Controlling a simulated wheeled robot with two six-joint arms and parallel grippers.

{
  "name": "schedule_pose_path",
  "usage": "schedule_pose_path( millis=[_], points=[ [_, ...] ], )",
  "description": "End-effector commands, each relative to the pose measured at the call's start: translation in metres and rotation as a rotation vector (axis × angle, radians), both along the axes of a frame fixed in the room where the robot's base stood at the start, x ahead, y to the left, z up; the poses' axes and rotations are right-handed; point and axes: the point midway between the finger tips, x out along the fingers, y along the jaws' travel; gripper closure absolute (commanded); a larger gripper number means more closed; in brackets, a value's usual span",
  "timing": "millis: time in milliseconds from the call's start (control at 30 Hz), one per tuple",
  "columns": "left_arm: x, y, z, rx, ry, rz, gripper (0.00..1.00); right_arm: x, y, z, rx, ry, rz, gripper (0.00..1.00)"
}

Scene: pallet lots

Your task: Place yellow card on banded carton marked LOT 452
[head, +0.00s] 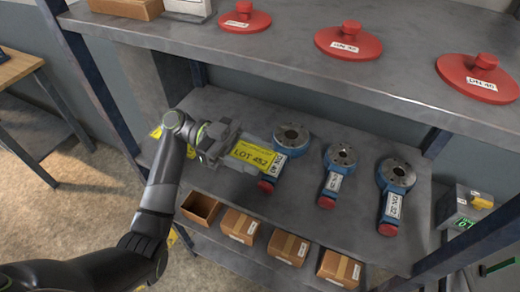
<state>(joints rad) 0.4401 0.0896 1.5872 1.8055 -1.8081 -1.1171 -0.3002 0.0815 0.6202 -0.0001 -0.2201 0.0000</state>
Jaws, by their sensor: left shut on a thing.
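A yellow card (253,153) printed LOT 452 is in the head view near the middle. My left gripper (228,150) is shut on it, holding it above the grey shelf beside the leftmost blue valve-like part. Closed cartons stand in a row on the lower level: one left of centre (239,226), one in the middle (289,247) and one at the right (339,268). The middle and right ones show a darker strip across the top. Their white labels are too small to read. My right gripper is not in view.
Several blue parts with round metal flanges (397,175) lie on the middle shelf (330,230). An open, empty-looking box (200,208) stands left of the cartons. Red lids (347,41) sit on the upper shelf, whose front edge overhangs. A grey box (463,208) is at the right.

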Motion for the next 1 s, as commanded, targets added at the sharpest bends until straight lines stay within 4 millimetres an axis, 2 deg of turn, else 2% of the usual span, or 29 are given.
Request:
schedule_pose_path(
  millis=[200, 367, 467, 700, 1000],
  points=[
    [-0.001, 0.003, 0.0, 0.0, 0.0, -0.027, 0.82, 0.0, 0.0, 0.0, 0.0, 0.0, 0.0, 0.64],
    [0.001, 0.013, -0.006, 0.002, 0.0, 0.056, 0.82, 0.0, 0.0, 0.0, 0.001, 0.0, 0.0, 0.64],
    [0.003, 0.027, -0.014, 0.005, 0.001, 0.172, 0.82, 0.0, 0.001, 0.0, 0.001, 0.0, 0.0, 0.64],
    [0.001, 0.073, -0.03, 0.009, 0.001, 0.515, 0.82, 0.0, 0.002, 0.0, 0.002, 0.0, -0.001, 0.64],
    [-0.017, 0.127, -0.029, 0.007, -0.001, 0.855, 0.82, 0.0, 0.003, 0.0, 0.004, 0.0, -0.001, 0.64]
  ],
)
